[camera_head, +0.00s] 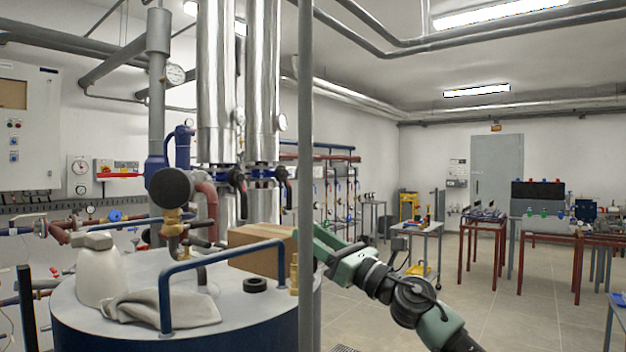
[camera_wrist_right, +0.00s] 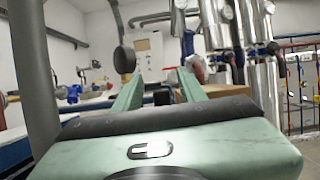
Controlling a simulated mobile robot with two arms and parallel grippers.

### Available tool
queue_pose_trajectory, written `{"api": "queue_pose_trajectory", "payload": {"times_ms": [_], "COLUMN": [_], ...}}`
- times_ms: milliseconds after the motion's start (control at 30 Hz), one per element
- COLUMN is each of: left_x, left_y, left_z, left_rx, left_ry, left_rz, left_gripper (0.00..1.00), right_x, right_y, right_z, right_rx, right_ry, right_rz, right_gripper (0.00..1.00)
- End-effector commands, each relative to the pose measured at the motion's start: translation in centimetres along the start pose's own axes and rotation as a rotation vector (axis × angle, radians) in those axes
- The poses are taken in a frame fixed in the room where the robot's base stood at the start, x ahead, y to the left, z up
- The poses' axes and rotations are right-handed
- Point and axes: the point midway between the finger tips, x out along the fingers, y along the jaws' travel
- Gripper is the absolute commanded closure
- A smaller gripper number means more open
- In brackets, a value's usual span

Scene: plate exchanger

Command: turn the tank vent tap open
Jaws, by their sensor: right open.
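The blue tank (camera_head: 180,328) with a pale top fills the lower left of the head view. A small upright brass fitting (camera_head: 294,274) stands at the right edge of its top, close to the grey vertical pole; I cannot tell for certain whether it is the vent tap, nor how its handle is set. My right gripper (camera_head: 320,250) is at the tank's right side, beside the cardboard box, its tips partly hidden by the pole. In the right wrist view its two green fingers (camera_wrist_right: 160,88) are apart, with nothing clearly held between them. My left gripper is out of view.
The grey pole (camera_head: 305,150) runs upright in front of my right gripper. A cardboard box (camera_head: 262,252), a black ring (camera_head: 255,285), a grey cloth (camera_head: 165,308), a white bottle (camera_head: 98,275) and a blue rail (camera_head: 225,252) are on the tank top.

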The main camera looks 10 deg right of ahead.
Motion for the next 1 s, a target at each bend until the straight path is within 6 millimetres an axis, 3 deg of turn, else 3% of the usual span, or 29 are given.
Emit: {"api": "queue_pose_trajectory", "payload": {"times_ms": [100,500,700,1000], "left_x": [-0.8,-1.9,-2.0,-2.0], "left_y": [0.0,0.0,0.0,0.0], "left_z": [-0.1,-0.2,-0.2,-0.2], "left_rx": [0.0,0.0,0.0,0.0], "left_ry": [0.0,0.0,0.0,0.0], "left_rz": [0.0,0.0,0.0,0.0], "left_gripper": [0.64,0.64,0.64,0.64], "right_x": [1.3,5.0,6.0,6.4], "right_y": [-0.1,-0.2,-0.3,-0.3], "right_z": [3.4,12.0,14.5,15.3], "right_rx": [-0.007,-0.004,-0.001,0.0], "right_ry": [-0.003,-0.001,0.001,0.003], "right_rz": [0.0,0.0,0.0,0.001], "right_gripper": [0.59,0.59,0.59,0.59]}}
